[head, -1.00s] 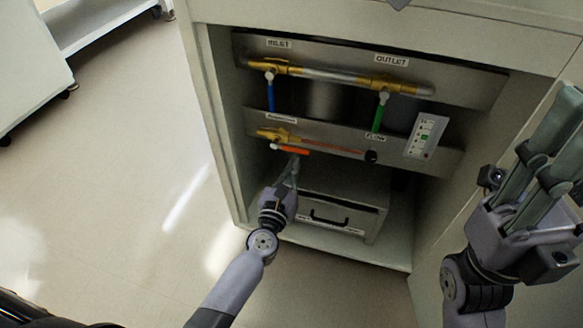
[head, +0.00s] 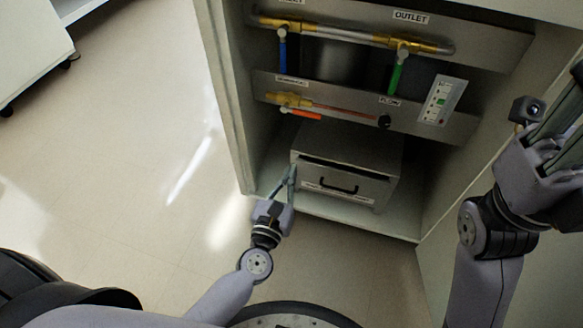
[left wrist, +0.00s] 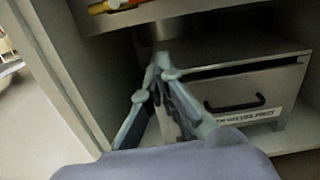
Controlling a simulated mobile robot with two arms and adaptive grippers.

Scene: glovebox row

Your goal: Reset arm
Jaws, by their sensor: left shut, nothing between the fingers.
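My left gripper (head: 287,179) is shut and empty at the left front of the open cabinet, near the left front corner of the metal drawer box (head: 345,160). In the left wrist view its fingertips (left wrist: 162,62) meet in front of the box's left side. I cannot tell whether they touch it. My right gripper (head: 566,115) is raised at the right, cut off by the picture edge; its long fingers show, but their tips are out of view.
In the cabinet are a blue handle (head: 282,55), a green handle (head: 397,73), an orange handle (head: 300,114), a black knob (head: 384,121) and a switch panel (head: 440,100). The cabinet's left wall (head: 228,90) stands close to my left arm.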

